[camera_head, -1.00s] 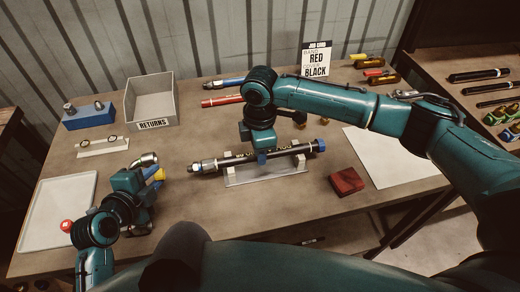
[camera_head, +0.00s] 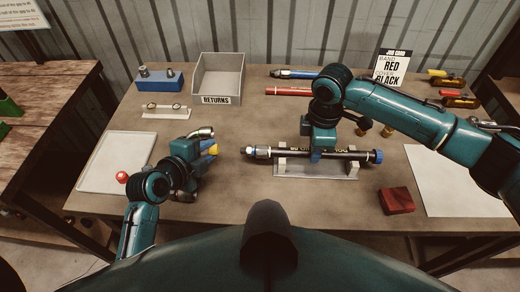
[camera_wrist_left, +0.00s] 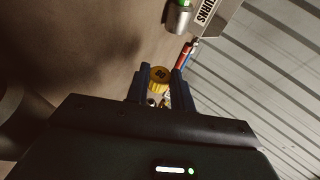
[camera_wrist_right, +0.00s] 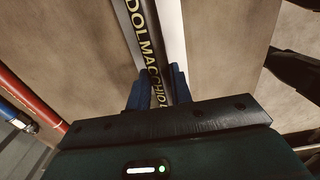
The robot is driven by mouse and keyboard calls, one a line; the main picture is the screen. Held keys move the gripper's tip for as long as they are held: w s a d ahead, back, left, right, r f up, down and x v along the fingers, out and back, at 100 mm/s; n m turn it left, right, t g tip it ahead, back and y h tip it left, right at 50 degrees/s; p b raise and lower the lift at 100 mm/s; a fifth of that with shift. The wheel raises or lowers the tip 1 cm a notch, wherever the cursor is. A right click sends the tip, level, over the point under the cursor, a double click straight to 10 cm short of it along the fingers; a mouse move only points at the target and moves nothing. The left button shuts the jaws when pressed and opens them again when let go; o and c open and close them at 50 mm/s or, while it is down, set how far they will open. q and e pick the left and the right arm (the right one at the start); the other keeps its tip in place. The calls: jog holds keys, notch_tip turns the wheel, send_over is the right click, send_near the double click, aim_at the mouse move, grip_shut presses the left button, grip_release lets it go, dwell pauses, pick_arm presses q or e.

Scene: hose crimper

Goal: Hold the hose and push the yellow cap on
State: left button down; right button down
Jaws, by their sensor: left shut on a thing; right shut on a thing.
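The black hose (camera_head: 335,154), printed with yellow lettering, lies level across a pale two-post cradle (camera_head: 345,171). A metal fitting (camera_head: 260,152) is at its left end, and a blue cap (camera_head: 376,156) is at its right end. My right gripper (camera_head: 315,155) is shut on the hose near mid-length; its fingers straddle the hose in the right wrist view (camera_wrist_right: 155,90). My left gripper (camera_wrist_left: 160,88) is shut on the yellow cap (camera_wrist_left: 159,77). In the head view the cap (camera_head: 211,149) is left of the metal fitting, with a gap between them.
A returns bin (camera_head: 220,100), a blue block (camera_head: 160,80) and a small white rack (camera_head: 166,112) stand at back left. A white tray (camera_head: 100,177) lies left, and a red block (camera_head: 396,201) front right. Blue and red hoses (camera_head: 287,91) lie behind the cradle.

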aim_at(255, 152)
dwell(0.5)
pick_arm(q)
jog(key=shift+a, duration=0.7)
jog(key=shift+d, duration=2.9)
jog(key=shift+s+d, duration=0.1)
jog(key=shift+d, duration=1)
jog(key=shift+d, duration=0.35)
jog(key=shift+d, duration=0.1)
jog(key=c, duration=1.1)
grip_release()
